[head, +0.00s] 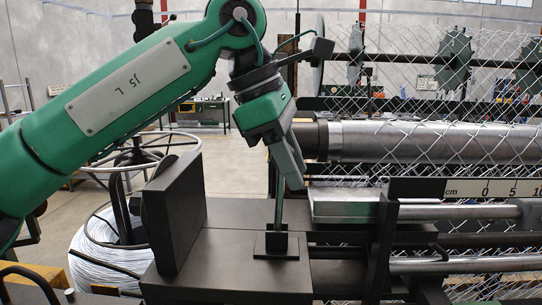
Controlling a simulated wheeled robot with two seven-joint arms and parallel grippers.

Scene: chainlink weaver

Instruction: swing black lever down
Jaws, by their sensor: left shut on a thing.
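The black lever (278,212) is a thin dark rod that stands nearly upright from a small black bracket (276,246) on the machine's dark deck. My left gripper (289,168) comes down from above, with its grey fingers at the upper part of the lever. It is shut on the lever. The lever's top end is hidden behind the fingers. My right gripper is not in view.
A thick steel roller (430,142) and chain-link mesh (440,85) lie to the right. A black upright plate (172,212) stands left of the lever. A wire coil (95,262) sits at the lower left. A centimetre scale (470,188) is at the right.

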